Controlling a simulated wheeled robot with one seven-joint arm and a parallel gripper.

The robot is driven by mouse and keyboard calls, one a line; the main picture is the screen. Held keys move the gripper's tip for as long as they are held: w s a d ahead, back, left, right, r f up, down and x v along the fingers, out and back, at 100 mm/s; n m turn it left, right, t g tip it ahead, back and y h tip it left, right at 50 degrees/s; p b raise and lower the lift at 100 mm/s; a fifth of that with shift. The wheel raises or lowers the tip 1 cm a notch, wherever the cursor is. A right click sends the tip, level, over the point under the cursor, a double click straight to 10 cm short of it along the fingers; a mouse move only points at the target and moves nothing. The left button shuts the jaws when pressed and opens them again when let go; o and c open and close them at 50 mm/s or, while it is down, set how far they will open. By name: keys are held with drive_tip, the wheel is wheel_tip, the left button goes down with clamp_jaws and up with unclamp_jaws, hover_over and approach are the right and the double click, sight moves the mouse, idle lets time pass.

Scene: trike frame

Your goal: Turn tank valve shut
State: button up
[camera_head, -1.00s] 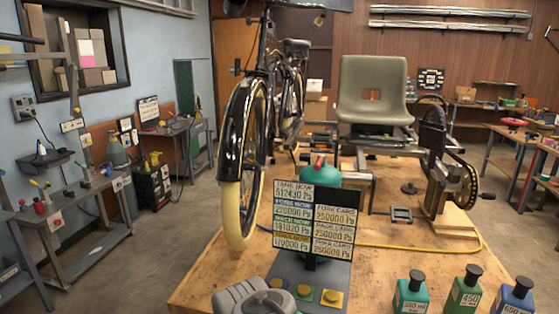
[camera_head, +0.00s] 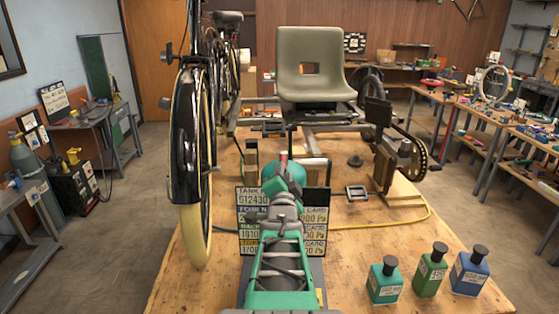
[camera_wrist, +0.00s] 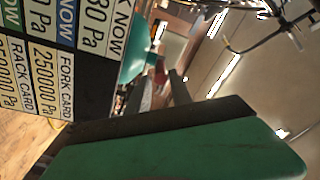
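The tank (camera_head: 271,173) is teal with a red valve (camera_head: 283,158) on top. It stands on the bench behind the pressure sign and is partly hidden by my arm. In the wrist view, the tank (camera_wrist: 134,62) shows left of my fingers. My gripper (camera_wrist: 161,78) is open, with a gap between its two dark fingers. The red valve (camera_wrist: 160,74) appears in that gap, beyond or between the fingertips; I cannot tell whether they touch it. In the head view my arm reaches forward over the sign and its fingertips are hard to make out.
The pressure sign (camera_head: 252,207) stands just in front of the tank, close beside my gripper in the wrist view. A bicycle wheel (camera_head: 187,130) rises at left, and a grey-green seat (camera_head: 314,70) stands behind. Three bottles (camera_head: 430,272) stand at the bench's front right.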

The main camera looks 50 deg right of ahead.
drive_tip(key=p+x, duration=0.1)
drive_tip(key=x, duration=0.4)
drive_tip(key=shift+w, duration=0.1)
drive_tip(key=shift+c, duration=0.3)
drive_tip(key=shift+a, duration=0.1)
clamp_jaws()
drive_tip(key=shift+f, duration=0.15)
idle(0.7)
